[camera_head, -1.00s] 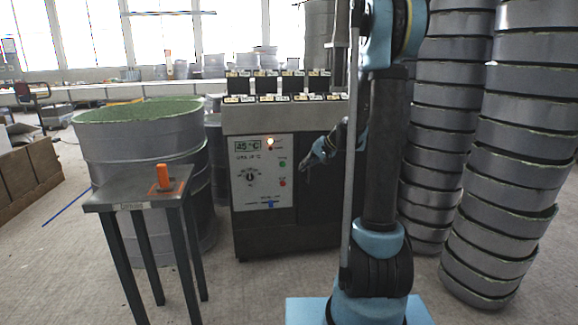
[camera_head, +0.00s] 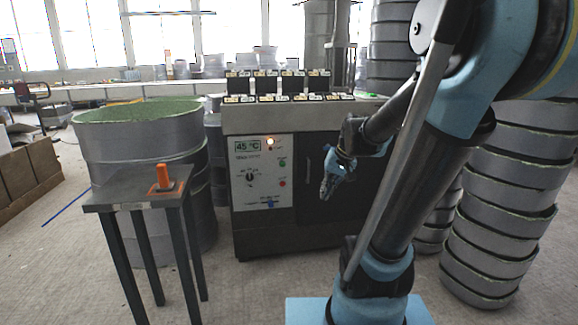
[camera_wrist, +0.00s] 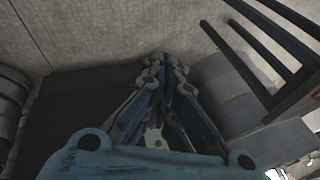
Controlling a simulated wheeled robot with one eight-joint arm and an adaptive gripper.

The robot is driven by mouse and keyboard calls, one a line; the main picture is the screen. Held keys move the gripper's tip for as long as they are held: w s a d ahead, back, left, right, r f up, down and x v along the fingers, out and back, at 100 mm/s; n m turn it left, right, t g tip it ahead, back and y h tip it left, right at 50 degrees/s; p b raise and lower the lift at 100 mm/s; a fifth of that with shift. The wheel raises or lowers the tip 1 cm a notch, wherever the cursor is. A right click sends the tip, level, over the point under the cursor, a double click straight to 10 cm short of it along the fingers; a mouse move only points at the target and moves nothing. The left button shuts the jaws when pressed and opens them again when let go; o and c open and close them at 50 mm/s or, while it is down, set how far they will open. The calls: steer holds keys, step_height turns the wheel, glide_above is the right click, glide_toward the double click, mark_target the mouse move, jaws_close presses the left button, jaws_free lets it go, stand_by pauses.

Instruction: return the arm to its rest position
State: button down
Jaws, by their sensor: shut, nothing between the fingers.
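My gripper (camera_head: 328,187) hangs in front of the dark door at the right of the machine in the head view, fingers pointing down. Its fingertips are together and nothing is between them. It also shows in the wrist view (camera_wrist: 160,62), with its fingers close together. My arm leans to the right in the head view, with its upper joint large at the top right and its forearm reaching back left to the gripper.
A grey machine (camera_head: 262,170) with a 45 °C display stands behind the gripper. A small table (camera_head: 128,190) with an orange-handled item (camera_head: 164,178) stands left, before a large drum (camera_head: 150,145). Stacked grey rings (camera_head: 500,205) stand right. Floor between table and my base is clear.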

steer(key=s+d+f+h, duration=0.1)
steer(key=s+d+f, duration=0.2)
steer(key=s, duration=0.5)
steer(key=s+d+f+h, duration=0.2)
steer(key=s+d+f, duration=0.1)
steer(key=s, duration=0.5)
steer(key=shift+d+f+n+g, duration=0.3)
steer(key=shift+f+n+g, duration=0.1)
steer(key=shift+f, duration=0.25)
steer(key=shift+s, duration=0.1)
steer(key=shift+w+f, duration=0.2)
steer(key=shift+w, duration=0.25)
